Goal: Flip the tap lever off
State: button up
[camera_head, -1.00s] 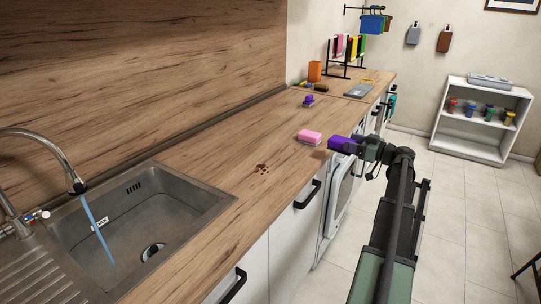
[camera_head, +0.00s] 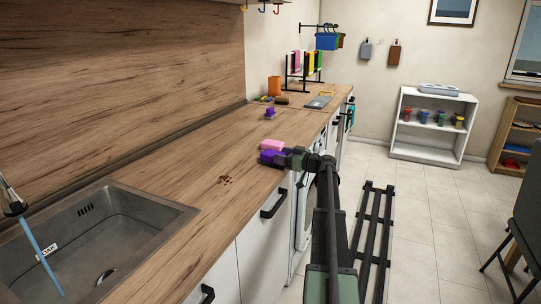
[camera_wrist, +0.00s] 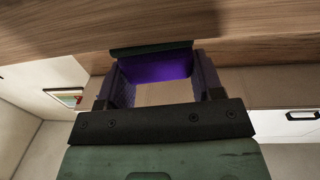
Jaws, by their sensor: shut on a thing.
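The tap's spout (camera_head: 12,207) is cut off by the left edge of the head view. Water (camera_head: 40,257) runs from it into the steel sink (camera_head: 160,212). The tap lever is out of view. My gripper (camera_head: 277,158) is at the counter's front edge, well to the right of the sink. It is shut on a purple block (camera_head: 268,157), which looks like a sponge. In the wrist view the purple block (camera_wrist: 155,67) sits between the fingers, with a dark green strip along its upper edge.
A pink sponge (camera_head: 271,145) lies just behind the purple block; whether they touch is unclear. Brown crumbs (camera_head: 225,180) lie on the counter (camera_head: 215,160). A small purple item (camera_head: 270,113) and an orange container (camera_head: 274,86) stand farther back. The floor (camera_head: 425,230) at right is mostly clear.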

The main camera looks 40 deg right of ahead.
aim_at(271, 152)
jog(key=x, duration=0.5)
jog(key=shift+w+f, duration=0.15)
jog(key=shift+f+b, duration=0.3)
jog(key=shift+b, duration=0.15)
jog(key=o, duration=1)
jog(key=shift+r, duration=0.15)
jog(key=shift+c, duration=0.2)
jog(key=v, duration=1.1)
jog(key=shift+d, duration=0.2)
